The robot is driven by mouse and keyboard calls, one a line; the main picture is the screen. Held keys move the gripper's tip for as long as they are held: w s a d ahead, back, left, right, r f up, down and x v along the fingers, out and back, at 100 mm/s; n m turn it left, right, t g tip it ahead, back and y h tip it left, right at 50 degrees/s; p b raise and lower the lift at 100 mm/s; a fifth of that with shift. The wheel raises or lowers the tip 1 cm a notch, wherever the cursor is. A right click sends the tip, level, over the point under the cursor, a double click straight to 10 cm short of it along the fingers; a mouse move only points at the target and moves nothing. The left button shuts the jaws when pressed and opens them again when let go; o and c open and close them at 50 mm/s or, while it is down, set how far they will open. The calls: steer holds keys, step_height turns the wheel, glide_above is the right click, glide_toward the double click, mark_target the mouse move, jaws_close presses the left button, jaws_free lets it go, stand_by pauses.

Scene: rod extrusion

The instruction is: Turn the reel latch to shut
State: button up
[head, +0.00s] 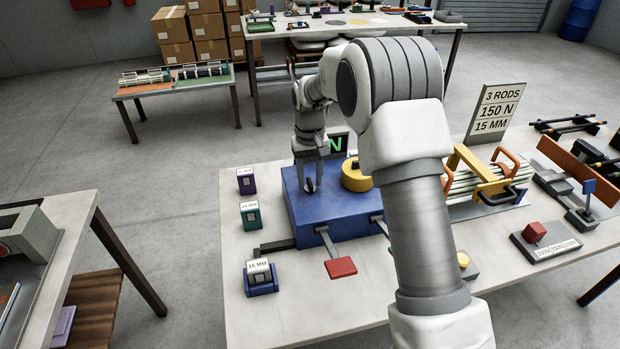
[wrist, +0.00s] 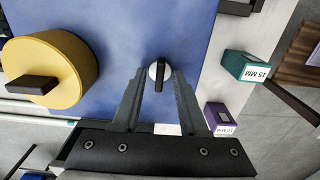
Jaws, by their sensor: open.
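A small dark latch bar on a pale round disc (wrist: 160,74) sits on top of the blue machine box (head: 300,218); I take it for the reel latch. In the wrist view the bar stands upright in the picture. My gripper (wrist: 158,88) is open, with one finger on each side of the latch and a gap to it on both sides. In the head view my gripper (head: 309,182) points down over the left part of the box. Its fingers hide most of the latch there. Whether the fingertips reach latch height I cannot tell.
A yellow drum (wrist: 62,68) with a dark bar stands on the box beside the latch. Purple (head: 246,181), teal (head: 250,215) and blue (head: 261,279) labelled blocks stand left of the box. A red paddle (head: 341,268) sticks out in front. My arm hides the table's middle.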

jaws_close()
steer(key=shift+n, duration=0.5)
steer(key=n+p, duration=0.1)
steer(key=n, duration=0.2)
steer(key=shift+n, duration=0.4)
steer(key=n+p, duration=0.1)
steer(key=n, duration=0.3)
steer(key=shift+p, duration=0.35)
steer(key=n+p, duration=0.1)
steer(key=n, duration=0.4)
steer(key=shift+n+p, duration=0.7)
steer(key=shift+n, duration=1.3)
